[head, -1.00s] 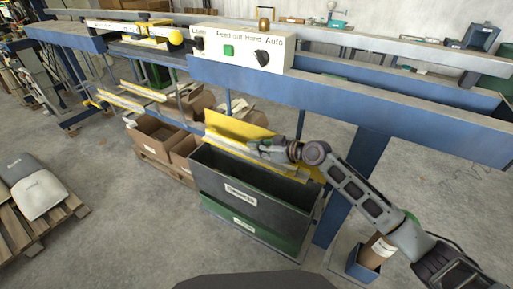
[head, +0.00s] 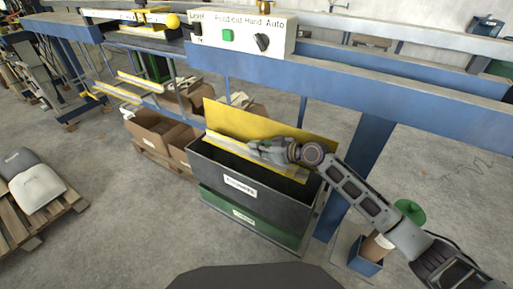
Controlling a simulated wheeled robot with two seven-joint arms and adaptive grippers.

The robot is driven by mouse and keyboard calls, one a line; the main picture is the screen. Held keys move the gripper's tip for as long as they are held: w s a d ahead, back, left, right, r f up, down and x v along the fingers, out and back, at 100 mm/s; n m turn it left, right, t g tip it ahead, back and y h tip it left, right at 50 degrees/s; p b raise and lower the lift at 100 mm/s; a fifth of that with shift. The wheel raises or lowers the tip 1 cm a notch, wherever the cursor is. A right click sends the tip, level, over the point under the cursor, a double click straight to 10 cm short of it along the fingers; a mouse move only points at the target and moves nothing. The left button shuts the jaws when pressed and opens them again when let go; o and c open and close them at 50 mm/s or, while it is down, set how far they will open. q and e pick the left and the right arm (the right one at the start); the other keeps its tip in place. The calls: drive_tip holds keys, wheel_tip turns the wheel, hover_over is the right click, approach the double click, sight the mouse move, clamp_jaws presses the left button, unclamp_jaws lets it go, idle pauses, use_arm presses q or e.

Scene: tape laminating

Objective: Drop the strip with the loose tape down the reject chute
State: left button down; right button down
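The reject chute looks like a dark grey open bin (head: 225,182) with a yellow sloped plate (head: 262,128) at its back, standing below the blue machine beam. A thin pale strip (head: 228,143) lies lengthwise over the bin opening, along the yellow plate. My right gripper (head: 256,150) is at the strip's right part, over the bin. Its fingers are too small and covered to tell whether they are shut on the strip or only touch it. Any loose tape on the strip is too small to make out. My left gripper is not in view.
A control box (head: 243,35) with a green button and black knobs sits on the blue beam (head: 330,78). Cardboard boxes (head: 155,133) stand left of the bin. A blue bin (head: 366,262) stands at lower right near my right arm. Open floor lies in front.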

drive_tip(key=shift+f, duration=0.3)
drive_tip(key=c, duration=1.6)
unclamp_jaws()
drive_tip(key=shift+o, duration=0.2)
drive_tip(key=shift+v, duration=6)
